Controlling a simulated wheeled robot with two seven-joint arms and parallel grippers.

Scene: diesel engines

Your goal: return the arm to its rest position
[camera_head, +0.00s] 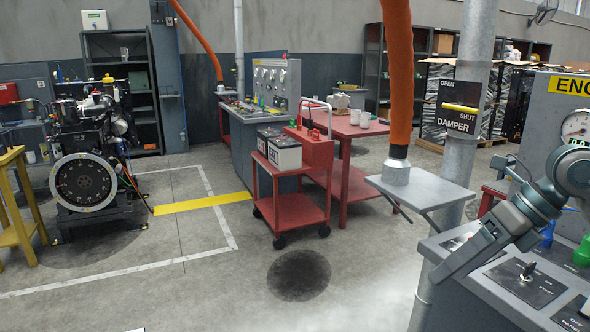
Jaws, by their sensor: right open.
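My right arm (540,200) comes in from the right edge, bent, above the grey control console. Its gripper (447,274) points down and to the left over the console's left part. Its jaws are open, and I see nothing held between them. I cannot tell whether the fingertips touch the console. My left arm and left gripper are not in view.
The grey console (460,312) with switches and knobs fills the lower right, below my right arm. A pipe (470,60) with a damper plate stands beside it. A red cart (292,190) and an engine (85,150) stand farther off.

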